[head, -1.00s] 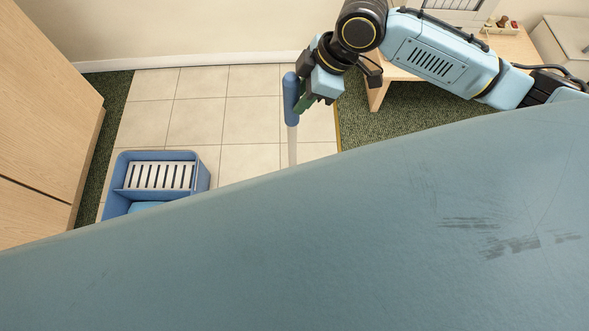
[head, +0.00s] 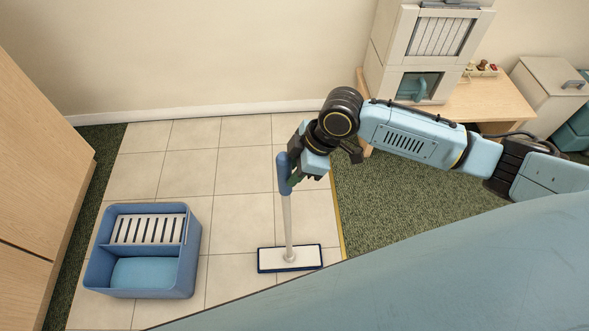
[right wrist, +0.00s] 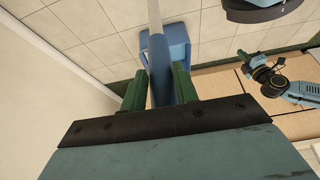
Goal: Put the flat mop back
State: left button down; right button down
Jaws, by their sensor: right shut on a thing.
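The flat mop (head: 288,228) stands roughly upright, with a blue grip on top, a pale pole and a white flat head (head: 290,258) edged in dark blue. The head is low over the floor tiles; I cannot tell whether it touches them. My right gripper (head: 292,178) is shut on the mop's blue grip. A blue bucket (head: 192,262) with a slatted white wringer and a compartment of light blue water stands to the left of the mop.
Pale tiles fill the floor between the wooden cabinet (head: 38,165) at left and the green carpet (head: 400,208) at right, with a yellow strip between. A wooden table (head: 490,103) bearing a white machine (head: 400,55) stands at back right. Tiles behind the bucket are clear.

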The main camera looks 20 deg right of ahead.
dwell(0.3)
jog(key=c, duration=1.1)
grip_release()
jog(key=shift+f, duration=0.1)
jog(key=shift+o, duration=0.2)
pick_arm(q)
jog(key=s+a+f+p, duration=0.1)
jog(key=s+f+p, duration=0.2)
jog(key=s+f, duration=0.2)
jog(key=s, duration=0.3)
jog(key=shift+s+a+f+g+p, duration=0.2)
jog(key=shift+f+g+p, duration=0.1)
jog(key=shift+p, duration=0.05)
pick_arm(e)
jog(key=v, duration=1.2)
